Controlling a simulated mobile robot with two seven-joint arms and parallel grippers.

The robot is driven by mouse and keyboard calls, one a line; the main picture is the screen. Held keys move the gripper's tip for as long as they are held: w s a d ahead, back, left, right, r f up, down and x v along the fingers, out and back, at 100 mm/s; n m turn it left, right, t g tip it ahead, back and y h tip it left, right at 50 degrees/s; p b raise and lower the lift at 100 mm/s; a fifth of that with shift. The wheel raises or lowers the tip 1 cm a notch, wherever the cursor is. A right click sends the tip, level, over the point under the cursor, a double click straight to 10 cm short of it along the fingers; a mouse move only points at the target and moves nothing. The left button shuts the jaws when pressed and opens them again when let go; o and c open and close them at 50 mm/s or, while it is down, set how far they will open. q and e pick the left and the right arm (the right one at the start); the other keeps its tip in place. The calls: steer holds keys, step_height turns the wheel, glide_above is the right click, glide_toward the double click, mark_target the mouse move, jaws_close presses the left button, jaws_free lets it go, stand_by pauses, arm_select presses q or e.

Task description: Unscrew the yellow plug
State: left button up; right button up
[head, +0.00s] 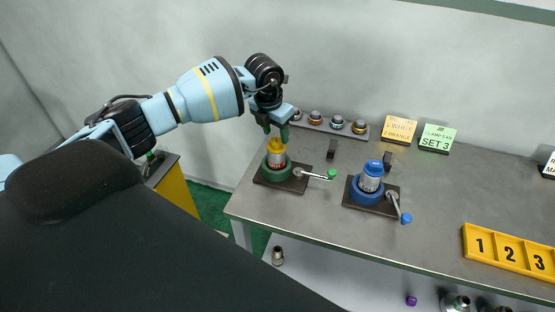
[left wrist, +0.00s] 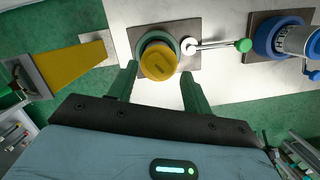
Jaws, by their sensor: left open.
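The yellow plug (head: 276,144) sits on top of a short silver pipe standing upright in the green vise (head: 271,174) at the table's left end. In the left wrist view the yellow plug (left wrist: 158,62) shows from above, with a slot mark on its top. My left gripper (head: 275,128) is just above the plug, pointing down. In the left wrist view its two green fingers (left wrist: 158,85) are spread apart, with the plug ahead of and between their tips. Nothing is held. My right gripper is not in view.
A blue vise (head: 362,192) holds a pipe with a blue plug (head: 374,168) to the right. A rack of fittings (head: 337,126) and two signs (head: 399,129) stand behind.

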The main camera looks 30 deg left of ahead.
arm_select(q)
steer(key=m+b, duration=0.1)
steer(key=m, duration=0.2)
steer(key=shift+a+f+m+h, duration=0.1)
steer(key=shift+m+h, duration=0.2)
steer(key=shift+h, duration=0.1)
steer(key=shift+m, duration=0.4)
steer(key=shift+r, duration=0.2)
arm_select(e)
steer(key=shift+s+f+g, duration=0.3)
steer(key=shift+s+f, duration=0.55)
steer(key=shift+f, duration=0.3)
arm_select(q)
steer(key=m, duration=0.1)
steer(key=m+b, duration=0.1)
steer(key=m, duration=0.1)
steer(key=shift+w+f+m+g+h+b, duration=0.1)
steer(key=shift+f+m+g+h+b, duration=0.2)
steer(key=shift+m+g, duration=0.1)
steer(key=shift+a+r+m, duration=0.1)
steer(key=shift+r+m, duration=0.05)
steer(key=shift+m, duration=0.45)
steer(key=shift+r, duration=0.1)
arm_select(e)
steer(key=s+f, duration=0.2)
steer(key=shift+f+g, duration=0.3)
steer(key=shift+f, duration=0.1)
